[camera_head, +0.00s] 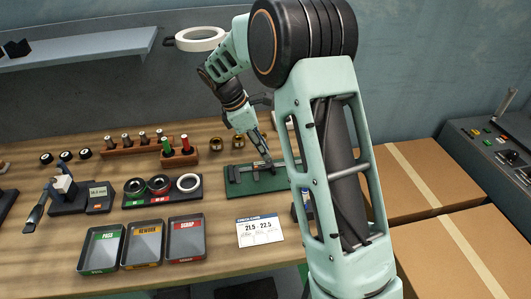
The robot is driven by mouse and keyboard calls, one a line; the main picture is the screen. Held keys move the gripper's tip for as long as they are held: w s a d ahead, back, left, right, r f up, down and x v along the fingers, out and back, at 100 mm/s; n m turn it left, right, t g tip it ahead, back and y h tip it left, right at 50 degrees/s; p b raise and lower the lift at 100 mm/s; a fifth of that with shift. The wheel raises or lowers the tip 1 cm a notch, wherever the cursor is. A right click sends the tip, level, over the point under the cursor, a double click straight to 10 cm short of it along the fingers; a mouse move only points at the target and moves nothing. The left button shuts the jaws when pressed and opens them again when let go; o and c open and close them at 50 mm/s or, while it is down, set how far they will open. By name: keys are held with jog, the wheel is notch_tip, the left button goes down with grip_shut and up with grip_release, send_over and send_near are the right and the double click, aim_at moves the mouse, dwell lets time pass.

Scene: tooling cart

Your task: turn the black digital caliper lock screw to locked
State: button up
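My arm comes down from the upper right, and my gripper (267,162) is low over a green mat (235,186) near the middle of the bench. A dark, slim tool (253,169) lies on this mat at my fingertips; it may be the black digital caliper. It is too small to make out its lock screw, and my gripper partly covers it. I cannot tell whether the fingers touch it or whether they are open or shut.
Three trays stand in front left: green-labelled (102,248), orange-labelled (142,244) and red-labelled (187,238). A white card (260,232) lies nearer the front. A black holder with rings (162,190) and a small display unit (98,197) stand left. Cardboard boxes (405,188) are right.

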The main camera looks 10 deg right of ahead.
jog(key=shift+x, duration=1.15)
grip_shut()
